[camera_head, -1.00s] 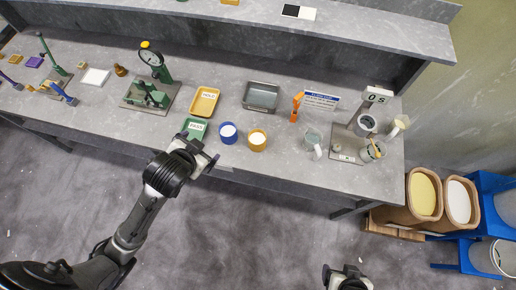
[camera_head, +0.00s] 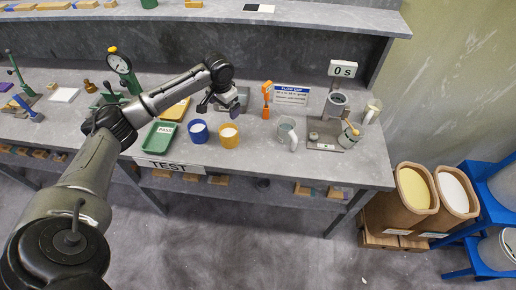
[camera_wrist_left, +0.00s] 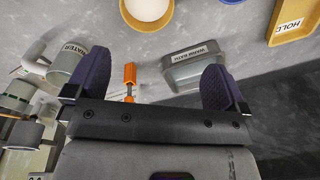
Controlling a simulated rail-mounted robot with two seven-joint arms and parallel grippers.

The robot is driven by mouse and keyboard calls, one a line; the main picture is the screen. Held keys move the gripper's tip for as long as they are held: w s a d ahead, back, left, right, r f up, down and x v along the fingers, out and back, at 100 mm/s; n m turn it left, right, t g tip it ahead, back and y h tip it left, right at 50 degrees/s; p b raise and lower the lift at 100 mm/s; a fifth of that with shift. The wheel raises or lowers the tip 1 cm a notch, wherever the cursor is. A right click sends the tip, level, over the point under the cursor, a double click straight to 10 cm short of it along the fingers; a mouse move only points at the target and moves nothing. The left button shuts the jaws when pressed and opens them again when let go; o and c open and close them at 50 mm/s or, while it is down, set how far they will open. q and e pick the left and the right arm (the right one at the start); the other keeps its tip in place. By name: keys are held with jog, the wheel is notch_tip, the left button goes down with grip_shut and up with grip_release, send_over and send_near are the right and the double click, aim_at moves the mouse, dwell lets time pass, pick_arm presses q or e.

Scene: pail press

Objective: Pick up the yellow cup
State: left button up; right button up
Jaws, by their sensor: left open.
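The yellow cup (camera_head: 229,136), with white contents, stands upright on the grey bench beside the blue cup (camera_head: 198,132). My left gripper (camera_head: 219,103) is above the bench, behind the yellow cup in the head view. Its jaws are open and empty. In the left wrist view the yellow cup (camera_wrist_left: 147,27) is at the top edge, partly cut off, beyond and clear of my spread purple fingers (camera_wrist_left: 155,78). My right gripper is not in view.
A metal warm bath (camera_wrist_left: 193,70) and an orange tool (camera_wrist_left: 129,76) lie near the fingers. A green tray (camera_head: 159,137) is left of the cups.

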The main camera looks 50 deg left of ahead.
pick_arm(q)
jog(key=d+h, duration=0.1)
jog(key=d, duration=0.1)
jog(key=n+b, duration=0.1)
jog(key=n, duration=0.1)
send_near(228, 133)
jog(key=s+d, duration=0.1)
jog(key=d, duration=0.2)
jog(key=shift+s+f+g, duration=0.1)
jog(key=shift+f+g, duration=0.2)
jog(key=shift+f, duration=0.4)
jog(key=shift+a+f+b, duration=0.15)
jog(key=shift+f+b, duration=0.55)
jog(key=shift+f, duration=1.85)
jog(key=shift+c, duration=0.2)
